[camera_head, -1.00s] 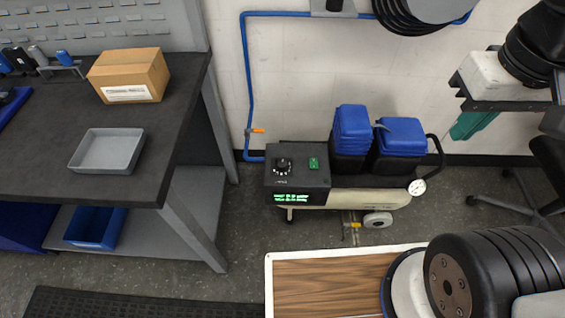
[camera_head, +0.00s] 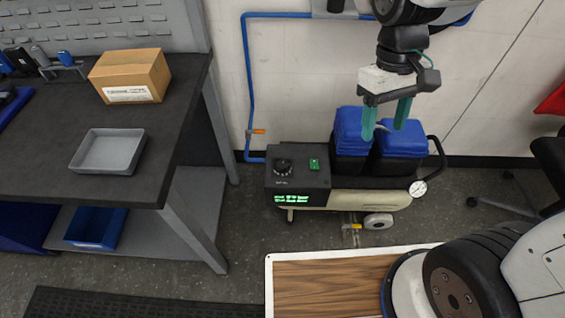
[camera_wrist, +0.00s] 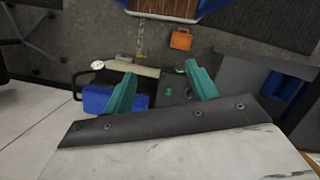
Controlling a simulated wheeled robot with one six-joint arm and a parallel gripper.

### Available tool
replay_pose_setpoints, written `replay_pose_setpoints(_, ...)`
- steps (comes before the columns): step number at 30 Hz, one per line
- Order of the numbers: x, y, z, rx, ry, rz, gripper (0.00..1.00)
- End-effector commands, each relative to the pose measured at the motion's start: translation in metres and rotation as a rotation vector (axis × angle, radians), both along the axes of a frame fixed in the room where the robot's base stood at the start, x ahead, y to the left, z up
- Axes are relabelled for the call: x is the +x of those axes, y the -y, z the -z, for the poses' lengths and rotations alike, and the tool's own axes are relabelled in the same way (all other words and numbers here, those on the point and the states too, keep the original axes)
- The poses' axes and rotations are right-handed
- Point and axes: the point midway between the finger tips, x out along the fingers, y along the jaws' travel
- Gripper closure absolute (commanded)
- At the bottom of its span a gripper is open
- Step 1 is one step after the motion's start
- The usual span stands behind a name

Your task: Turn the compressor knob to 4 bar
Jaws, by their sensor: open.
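The compressor (camera_head: 370,198) stands on the floor against the wall, with a dark control box at its left end. The black knob (camera_head: 284,166) sits on top of that box, beside a green switch (camera_head: 314,164). A green display (camera_head: 298,198) lights the front; its text is too small to read. My gripper (camera_head: 384,130) is open and empty, with teal fingers pointing down, in front of the blue covers (camera_head: 402,137) in the picture and right of the knob. In the wrist view, the fingers of my gripper (camera_wrist: 160,73) frame part of the compressor. The knob's setting is unreadable.
A dark workbench (camera_head: 165,150) at left holds a cardboard box (camera_head: 130,76) and a grey tray (camera_head: 107,152). A blue pipe (camera_head: 248,80) with an orange valve runs along the wall. A round gauge (camera_head: 417,188) is at the compressor's right. An orange case (camera_wrist: 181,39) lies on the floor.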

Motion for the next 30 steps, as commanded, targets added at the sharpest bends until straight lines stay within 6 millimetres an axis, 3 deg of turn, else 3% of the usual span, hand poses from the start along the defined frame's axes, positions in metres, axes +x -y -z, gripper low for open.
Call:
replay_pose_setpoints(8, 0.062, -0.050, 0.089, 0.054, -0.086, -0.349, 0.43)
replay_pose_setpoints(12, 0.087, -0.077, 0.145, 0.097, -0.109, -0.556, 0.43)
replay_pose_setpoints(18, 0.115, -0.114, 0.234, 0.173, -0.116, -0.888, 0.43)
replay_pose_setpoints(24, 0.138, -0.145, 0.310, 0.243, -0.075, -1.229, 0.43)
replay_pose_setpoints(27, 0.158, -0.158, 0.335, 0.267, -0.021, -1.413, 0.43)
replay_pose_setpoints(30, 0.182, -0.169, 0.337, 0.267, 0.055, -1.569, 0.43)
